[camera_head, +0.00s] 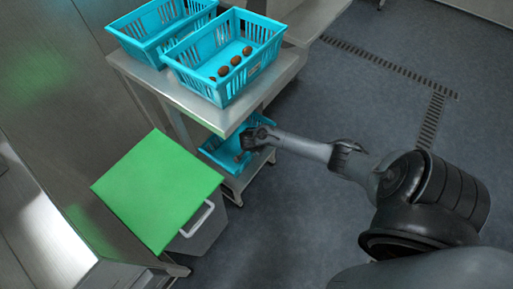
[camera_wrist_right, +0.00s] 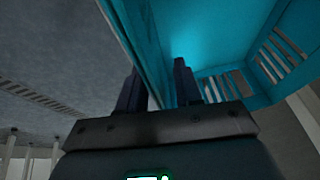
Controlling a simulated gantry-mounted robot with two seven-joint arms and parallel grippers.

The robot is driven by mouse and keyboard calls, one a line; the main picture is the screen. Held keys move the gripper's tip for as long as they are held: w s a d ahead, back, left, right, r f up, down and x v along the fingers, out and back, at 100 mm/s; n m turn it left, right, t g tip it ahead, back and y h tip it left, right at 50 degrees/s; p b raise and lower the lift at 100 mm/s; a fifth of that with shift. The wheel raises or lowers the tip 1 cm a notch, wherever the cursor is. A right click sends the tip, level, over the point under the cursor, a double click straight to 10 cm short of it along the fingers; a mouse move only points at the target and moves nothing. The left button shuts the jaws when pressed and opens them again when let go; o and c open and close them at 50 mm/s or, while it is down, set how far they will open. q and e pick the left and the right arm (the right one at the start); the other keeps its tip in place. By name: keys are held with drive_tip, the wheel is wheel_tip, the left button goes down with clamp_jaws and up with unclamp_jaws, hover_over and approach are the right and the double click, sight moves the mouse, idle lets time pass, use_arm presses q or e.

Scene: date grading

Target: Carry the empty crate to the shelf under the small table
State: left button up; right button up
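The empty cyan crate (camera_head: 213,147) is low on the lower shelf of the small table (camera_head: 232,120), partly hidden by the tabletop. I see nothing inside its visible part. My right gripper (camera_head: 257,137) is at the crate's near right side. In the right wrist view, the fingers (camera_wrist_right: 158,92) stand on both sides of a cyan crate wall (camera_wrist_right: 140,35), one outside and one inside. The narrow gap is filled by the wall, so the gripper looks shut on it. Whether the crate rests fully on the shelf is hidden. My left gripper is not in view.
Two cyan crates stand on the small table: one (camera_head: 205,83) holds several dark dates, and another (camera_head: 133,44) is behind it. Open grey floor (camera_head: 345,90) lies to the right, with a drain grate (camera_head: 430,122).

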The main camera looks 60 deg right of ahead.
drive_tip(key=shift+a+r+p, duration=0.1)
drive_tip(key=shift+r+p, duration=0.3)
drive_tip(key=shift+r, duration=0.15)
drive_tip(key=p+v, duration=0.7)
drive_tip(key=v, duration=0.4)
drive_tip(key=shift+p, duration=0.35)
drive_tip(key=shift+s+r, duration=0.1)
